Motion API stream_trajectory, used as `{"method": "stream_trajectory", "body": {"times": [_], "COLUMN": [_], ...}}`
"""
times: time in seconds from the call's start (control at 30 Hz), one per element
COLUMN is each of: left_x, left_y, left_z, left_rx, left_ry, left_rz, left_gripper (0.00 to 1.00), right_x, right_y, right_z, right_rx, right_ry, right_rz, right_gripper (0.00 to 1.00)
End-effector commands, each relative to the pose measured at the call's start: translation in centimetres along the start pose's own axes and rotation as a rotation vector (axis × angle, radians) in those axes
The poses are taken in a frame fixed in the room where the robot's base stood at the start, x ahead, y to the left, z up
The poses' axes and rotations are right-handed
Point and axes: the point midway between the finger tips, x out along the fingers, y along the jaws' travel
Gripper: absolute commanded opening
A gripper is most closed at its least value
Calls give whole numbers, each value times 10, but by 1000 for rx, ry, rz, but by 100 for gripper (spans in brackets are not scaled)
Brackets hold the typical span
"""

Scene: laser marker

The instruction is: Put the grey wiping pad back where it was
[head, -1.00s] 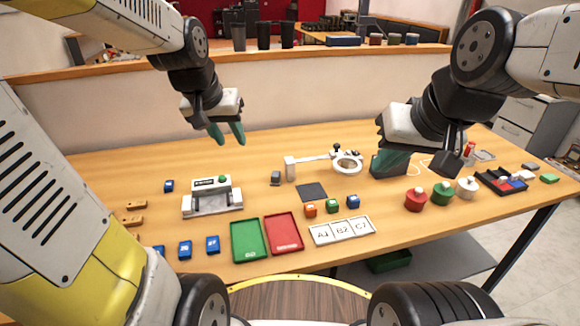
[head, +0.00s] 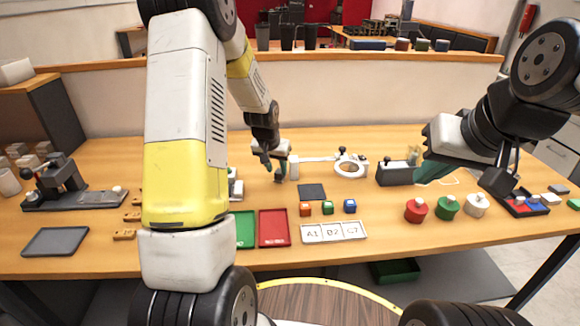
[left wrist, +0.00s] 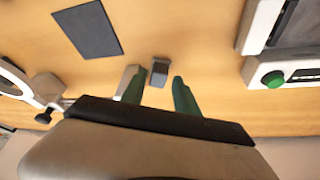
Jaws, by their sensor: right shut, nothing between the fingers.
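A small grey block with a darker top, apparently the wiping pad (head: 279,177), stands on the table left of the ring-shaped magnifier (head: 351,168). It also shows in the left wrist view (left wrist: 159,73). My left gripper (head: 268,165) is open and low over the table by this block. In the left wrist view its green fingers (left wrist: 156,84) lie either side of the block, which sits just at or beyond the tips; contact cannot be told. A dark square mat (head: 312,191) lies bare nearby. My right gripper (head: 424,176) is shut and empty beside a dark box (head: 394,174).
Small coloured blocks (head: 328,208) stand in front of the mat, with a labelled A1/B2/C7 tray (head: 334,232) and a red tray (head: 273,228) nearer. Coloured knobs (head: 447,207) stand at right. A white device with a green button (left wrist: 290,72) is close beside the left gripper. My left arm hides part of the table.

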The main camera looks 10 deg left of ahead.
Motion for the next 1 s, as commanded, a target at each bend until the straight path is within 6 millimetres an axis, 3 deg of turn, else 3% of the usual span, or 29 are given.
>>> {"method": "stream_trajectory", "body": {"times": [0.2,0.5,0.53,0.7,1.0], "left_x": [33,39,39,39,38], "left_y": [1,1,1,1,1], "left_z": [1,0,0,0,0], "left_rx": [0,0,0,0,0], "left_ry": [-2,1,1,0,1], "left_rz": [0,0,0,0,0], "left_gripper": [36,36,34,1,0], "right_x": [0,0,0,0,0], "right_y": [0,0,0,0,0], "right_z": [0,0,0,0,0], "right_rx": [0,0,0,0,0], "right_ry": [0,0,0,0,0], "right_rz": [0,0,0,0,0], "right_gripper": [0,0,0,0,0]}}
